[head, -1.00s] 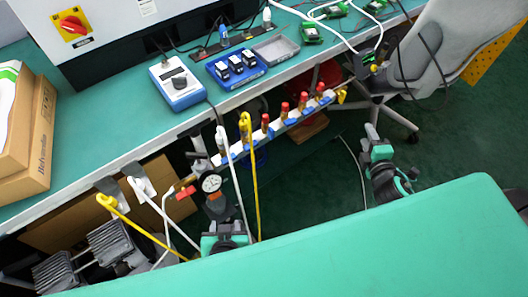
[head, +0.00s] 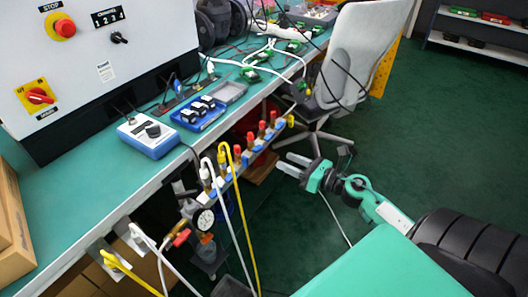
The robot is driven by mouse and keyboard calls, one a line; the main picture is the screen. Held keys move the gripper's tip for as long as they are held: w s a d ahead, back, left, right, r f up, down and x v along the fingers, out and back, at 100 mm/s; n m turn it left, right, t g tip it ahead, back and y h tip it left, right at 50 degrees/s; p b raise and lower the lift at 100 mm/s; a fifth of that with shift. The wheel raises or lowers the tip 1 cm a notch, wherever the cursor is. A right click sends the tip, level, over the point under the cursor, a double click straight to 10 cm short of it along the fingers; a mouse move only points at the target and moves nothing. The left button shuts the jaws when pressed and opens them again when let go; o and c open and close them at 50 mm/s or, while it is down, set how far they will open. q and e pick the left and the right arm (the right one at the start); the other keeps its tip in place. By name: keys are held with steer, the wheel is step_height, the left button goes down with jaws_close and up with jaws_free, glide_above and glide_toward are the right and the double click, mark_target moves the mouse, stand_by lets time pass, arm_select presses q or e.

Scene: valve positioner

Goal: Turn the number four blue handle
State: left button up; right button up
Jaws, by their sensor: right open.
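A pale manifold (head: 239,168) runs along under the bench's front edge. It carries several blue handles, such as one (head: 248,161) near its middle, below brass fittings with red caps (head: 262,130). I cannot read any numbers on it, so I cannot tell which handle is number four. My right gripper (head: 283,162) is open and empty. Its two grey fingers point left toward the manifold, a short way to its right and apart from it. My left gripper is not clearly seen.
The green bench (head: 75,190) stands above the manifold. A white hose (head: 228,222) and a yellow hose (head: 240,215) hang from its left part, near a pressure gauge (head: 205,220). An office chair (head: 352,55) stands behind my right gripper. Open green floor lies at right.

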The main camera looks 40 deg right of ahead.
mark_target(260, 149)
arm_select(q)
steer(key=shift+s+a+f+g+y+p, duration=0.1)
steer(key=shift+s+a+g+y+p, duration=0.15)
steer(key=shift+a+g, duration=0.25)
steer(key=shift+s+a+g+y+p, duration=0.15)
steer(key=shift+a+g+p, duration=0.15)
steer(key=shift+a, duration=0.25)
arm_select(e)
steer(key=x, duration=0.8)
steer(key=shift+w+a, duration=0.15)
steer(key=shift+w, duration=0.2)
steer(key=c, duration=0.7)
